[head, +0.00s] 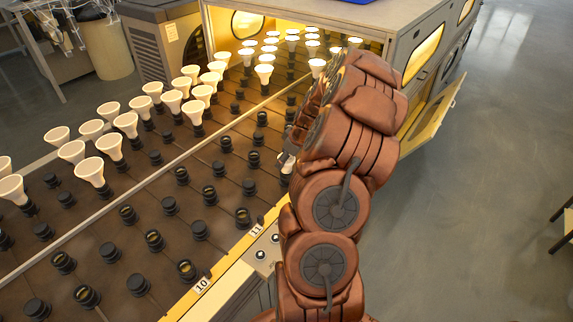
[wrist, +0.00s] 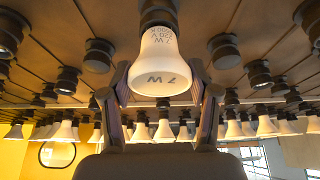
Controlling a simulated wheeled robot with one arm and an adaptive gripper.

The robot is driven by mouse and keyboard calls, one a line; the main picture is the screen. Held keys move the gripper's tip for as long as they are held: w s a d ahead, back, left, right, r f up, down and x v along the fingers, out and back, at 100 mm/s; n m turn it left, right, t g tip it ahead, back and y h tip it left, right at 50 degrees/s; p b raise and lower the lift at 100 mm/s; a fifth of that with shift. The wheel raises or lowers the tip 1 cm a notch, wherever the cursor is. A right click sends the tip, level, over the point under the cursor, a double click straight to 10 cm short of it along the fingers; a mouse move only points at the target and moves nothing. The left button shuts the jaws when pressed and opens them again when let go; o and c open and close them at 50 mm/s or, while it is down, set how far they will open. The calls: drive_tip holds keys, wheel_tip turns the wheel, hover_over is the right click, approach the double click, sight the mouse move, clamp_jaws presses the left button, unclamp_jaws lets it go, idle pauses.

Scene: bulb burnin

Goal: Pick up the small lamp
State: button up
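A white lamp (wrist: 163,65) marked 7 W is in the wrist view, its narrow end in a dark socket (wrist: 158,12). Its wide face points toward the camera side. My gripper (wrist: 161,92) is open, with one finger to each side of this lamp in the picture and a gap to both. I cannot tell whether the fingertips reach level with the lamp. In the head view my arm hides most of the gripper and whatever is directly at it.
A dark board (head: 135,215) carries rows of sockets, several with lit lamps (head: 108,145), many empty. An oven-like cabinet (head: 398,45) with a lit interior stands at the back, its yellow door (head: 432,118) open at right. The floor (head: 480,230) at right is largely clear.

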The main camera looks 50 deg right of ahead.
drive_tip(key=c, duration=0.5)
drive_tip(key=shift+r, duration=0.1)
drive_tip(key=shift+c, duration=0.2)
